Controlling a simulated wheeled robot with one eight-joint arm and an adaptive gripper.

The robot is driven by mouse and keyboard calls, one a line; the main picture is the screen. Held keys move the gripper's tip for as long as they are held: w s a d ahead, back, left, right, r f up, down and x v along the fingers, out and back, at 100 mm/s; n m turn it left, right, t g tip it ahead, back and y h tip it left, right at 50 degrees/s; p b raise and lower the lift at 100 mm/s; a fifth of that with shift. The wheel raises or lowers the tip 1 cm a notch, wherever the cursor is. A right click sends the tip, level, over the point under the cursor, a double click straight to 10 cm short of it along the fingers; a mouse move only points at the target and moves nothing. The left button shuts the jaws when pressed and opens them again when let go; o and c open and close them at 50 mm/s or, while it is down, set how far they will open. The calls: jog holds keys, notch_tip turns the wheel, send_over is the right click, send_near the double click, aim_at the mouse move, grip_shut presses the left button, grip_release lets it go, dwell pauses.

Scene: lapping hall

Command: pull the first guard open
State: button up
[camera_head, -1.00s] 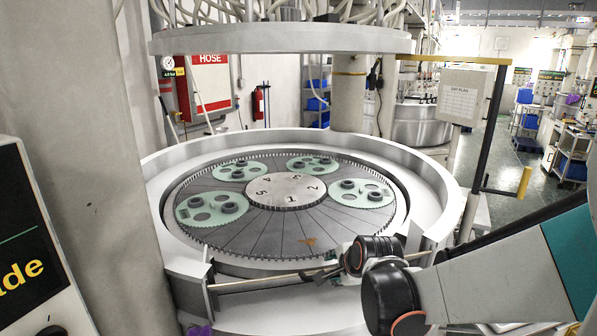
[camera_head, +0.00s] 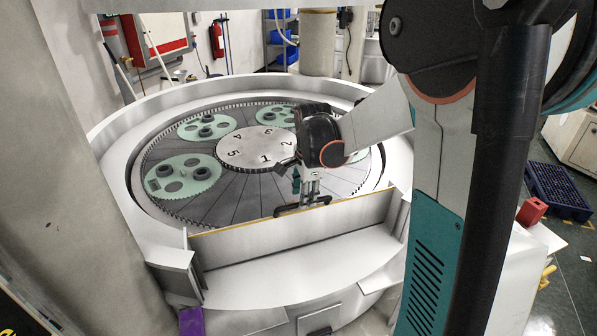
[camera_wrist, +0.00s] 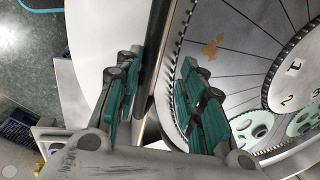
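The first guard (camera_head: 290,233) is a pale upright panel with a yellow top edge, across the front opening of the round lapping machine between two side posts. It stands upright in the opening. My gripper (camera_head: 303,200) points down at the guard's top edge, right of its middle. In the wrist view the guard's edge (camera_wrist: 150,110) runs as a dark strip between the two teal-padded fingers of my gripper (camera_wrist: 158,100). The fingers are apart, with gaps beside the strip. Whether a fingertip touches the guard cannot be told.
Behind the guard lies the toothed lapping plate (camera_head: 235,188) with green carriers (camera_head: 183,178) and a numbered hub (camera_head: 258,148). A concrete-like column (camera_head: 75,130) stands close at left. A red block (camera_head: 532,211) and a dark blue pallet (camera_head: 560,190) are at right. A pale ledge (camera_head: 300,270) fronts the guard.

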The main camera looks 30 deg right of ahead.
jog(key=r, duration=0.2)
jog(key=s+r, duration=0.1)
jog(key=r, duration=0.1)
jog(key=shift+s+a, duration=0.1)
jog(key=shift+s, duration=0.05)
jog(key=shift+s+r, duration=0.1)
jog(key=shift+r, duration=0.05)
jog(key=shift+s+a, duration=0.1)
jog(key=shift+s, duration=0.05)
